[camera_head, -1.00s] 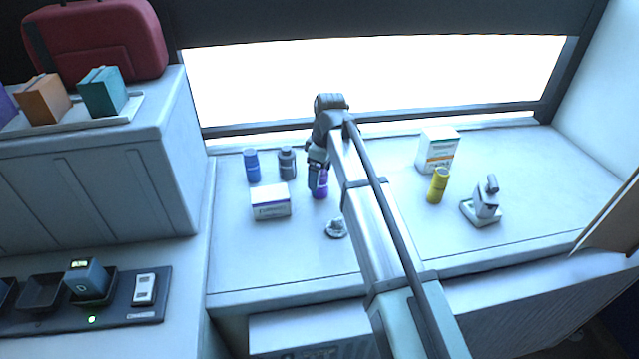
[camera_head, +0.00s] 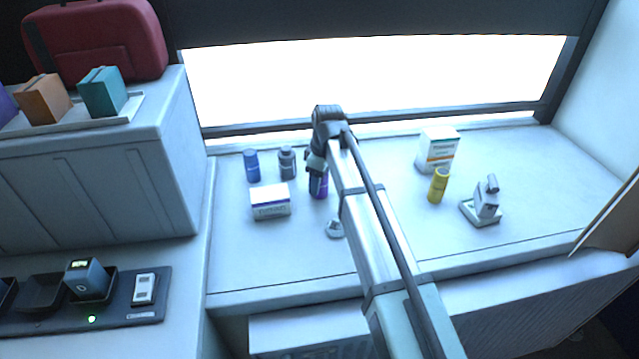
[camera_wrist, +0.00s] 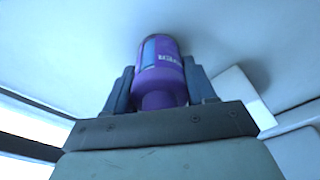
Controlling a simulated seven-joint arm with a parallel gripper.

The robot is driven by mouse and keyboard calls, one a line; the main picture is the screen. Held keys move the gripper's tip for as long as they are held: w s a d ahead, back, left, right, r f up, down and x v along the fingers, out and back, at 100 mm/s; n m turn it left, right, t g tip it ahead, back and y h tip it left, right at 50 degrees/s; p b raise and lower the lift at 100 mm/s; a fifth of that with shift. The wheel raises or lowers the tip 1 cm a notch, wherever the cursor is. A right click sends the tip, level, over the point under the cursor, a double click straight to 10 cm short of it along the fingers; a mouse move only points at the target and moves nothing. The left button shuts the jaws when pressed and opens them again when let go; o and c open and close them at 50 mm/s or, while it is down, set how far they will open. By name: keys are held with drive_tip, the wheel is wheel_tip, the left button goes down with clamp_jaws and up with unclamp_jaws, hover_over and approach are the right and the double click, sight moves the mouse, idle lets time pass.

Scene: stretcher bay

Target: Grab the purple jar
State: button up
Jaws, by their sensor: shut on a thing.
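The purple jar (camera_head: 319,188) stands on the white counter, partly covered by my gripper in the head view. In the wrist view the purple jar (camera_wrist: 160,70) sits between the two dark fingers, with a label on its side. My gripper (camera_wrist: 160,88) is shut on the jar, one finger on each side of it. In the head view my gripper (camera_head: 318,170) comes down over the jar's upper part. Whether the jar's base touches the counter is hard to tell.
Close by are a white box (camera_head: 270,202), a grey bottle (camera_head: 287,163), a blue jar (camera_head: 252,166) and a small round item (camera_head: 335,229). Further right stand a yellow jar (camera_head: 438,186), a white-orange box (camera_head: 437,150) and a small device (camera_head: 484,203). The window lies behind.

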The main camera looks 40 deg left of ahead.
drive_tip(key=shift+c, duration=1.3)
drive_tip(key=shift+r, duration=0.1)
